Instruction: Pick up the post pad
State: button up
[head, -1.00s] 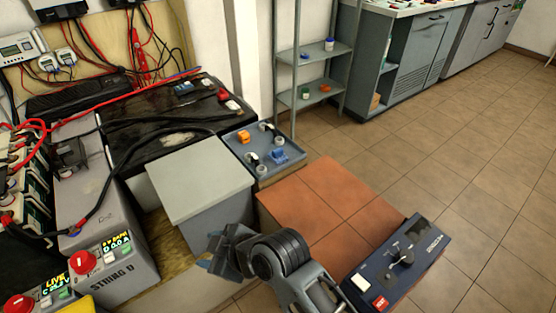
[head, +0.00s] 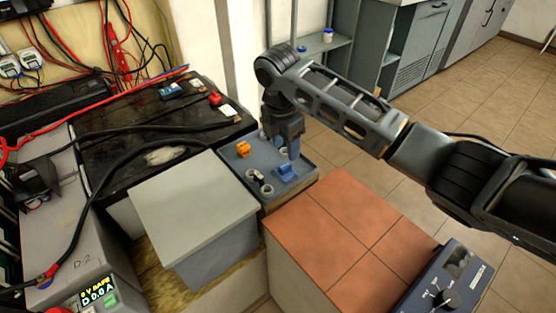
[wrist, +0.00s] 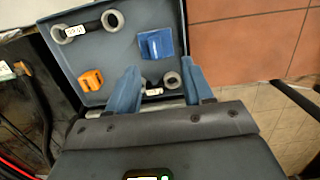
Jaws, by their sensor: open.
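A grey-blue tray (head: 306,180) holds the small parts; I cannot tell for sure which is the post pad. A dark piece with pale ring ends and a white label (wrist: 154,92) shows between my fingers in the wrist view. In the head view my gripper hides most of it. A similar ringed piece (head: 262,184) lies at the tray's near left. A blue block (head: 287,171) and an orange block (head: 243,149) also lie on the tray. My gripper (wrist: 158,75) is open, fingers pointing down over the tray's far side. Whether the fingers touch anything is unclear.
A black battery (head: 165,125) with cables adjoins the tray at left. A grey-lidded box (head: 190,205) stands in front of it. The terracotta tiled top (head: 345,235) to the right is clear, with a dark control box (head: 445,285) at its corner. Shelving (head: 325,60) stands behind.

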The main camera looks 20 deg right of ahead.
aim_at(285, 165)
jog(key=shift+w+d+f, duration=0.15)
jog(key=shift+w+d, duration=0.05)
jog(key=shift+f, duration=0.4)
jog(key=f, duration=0.6)
jog(key=shift+w+f, duration=0.25)
jog(key=shift+w, duration=0.05)
jog(key=shift+c, duration=0.2)
grip_shut()
